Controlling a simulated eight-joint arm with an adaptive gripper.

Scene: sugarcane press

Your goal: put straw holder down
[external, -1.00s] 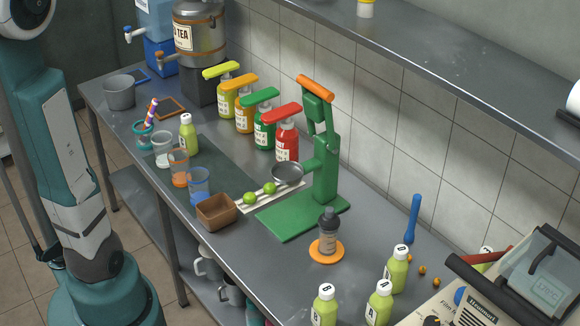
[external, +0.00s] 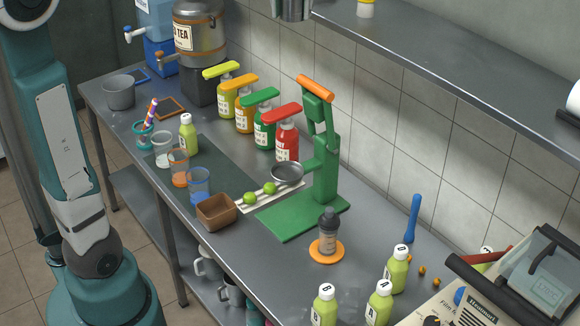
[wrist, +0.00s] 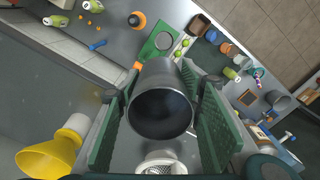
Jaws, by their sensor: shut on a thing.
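The straw holder (wrist: 160,105) is a dark grey metal cylinder in the middle of the wrist view. Its round opening faces the camera, and its inside looks dark, with no straws visible. My gripper (wrist: 163,84) has its green-padded fingers on both sides of the cylinder, shut on it. In the external view the grey cylinder (external: 291,9) shows at the top edge, near the left end of the upper shelf (external: 420,65); its top is cut off. I cannot tell whether its base touches the shelf.
A yellow funnel (wrist: 50,158) and a white strainer (wrist: 160,163) are close to my gripper in the wrist view. Below are the green press (external: 322,170), several pump bottles and cups on the counter (external: 285,285). The shelf's visible middle is clear.

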